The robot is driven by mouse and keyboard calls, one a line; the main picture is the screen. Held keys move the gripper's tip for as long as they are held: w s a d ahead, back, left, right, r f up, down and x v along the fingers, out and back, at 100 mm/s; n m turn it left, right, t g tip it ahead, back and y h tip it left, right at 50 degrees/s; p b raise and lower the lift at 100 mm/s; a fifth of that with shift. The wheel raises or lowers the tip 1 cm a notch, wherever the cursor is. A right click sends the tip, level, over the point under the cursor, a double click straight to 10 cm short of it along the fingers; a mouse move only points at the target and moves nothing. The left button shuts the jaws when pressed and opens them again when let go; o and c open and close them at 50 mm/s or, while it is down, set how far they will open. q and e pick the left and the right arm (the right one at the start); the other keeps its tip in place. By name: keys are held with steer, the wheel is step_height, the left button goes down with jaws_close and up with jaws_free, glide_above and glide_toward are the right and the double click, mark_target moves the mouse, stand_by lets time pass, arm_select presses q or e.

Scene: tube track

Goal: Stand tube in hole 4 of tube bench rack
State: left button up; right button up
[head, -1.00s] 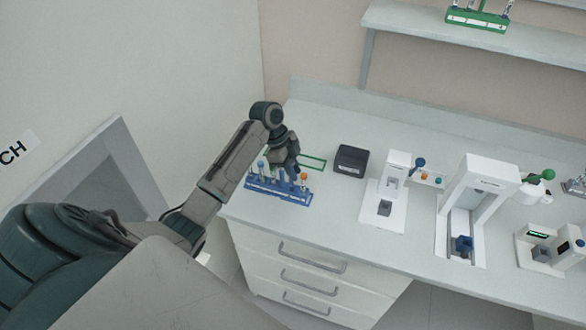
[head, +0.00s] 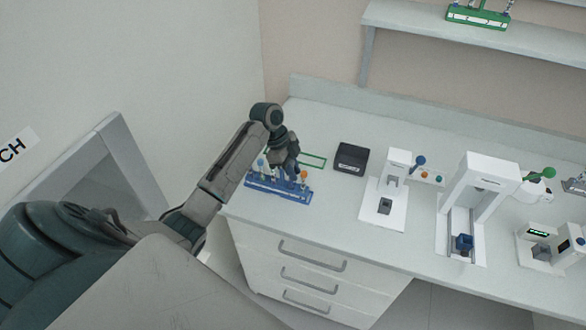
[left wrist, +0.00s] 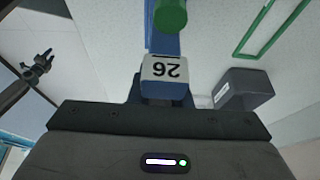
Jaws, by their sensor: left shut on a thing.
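The blue tube rack (head: 280,193) stands near the left end of the bench. It holds several tubes, one with a blue top (head: 261,162) at its left and one with an orange top (head: 304,175) at its right. My left gripper (head: 295,170) is over the right half of the rack, pointing down. It is shut on the tube, whose white label (left wrist: 164,70) reads 26, upside down in the left wrist view. A green cylinder (left wrist: 171,14) shows above the label. The tube's lower end and the hole under it are hidden. A dark gripper-like shape (left wrist: 38,68), apparently my right gripper, shows small at left.
A green outline (head: 314,161) lies flat behind the rack. A black box (head: 351,157) and white devices (head: 383,214) (head: 448,235) stand to the right. A shelf above holds a green rack (head: 478,18). The bench's front edge runs close to the rack.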

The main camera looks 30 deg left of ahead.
arm_select(q)
steer(key=shift+f, duration=0.3)
stand_by(0.4)
steer(key=shift+r, duration=1.05)
steer(key=o, duration=0.9)
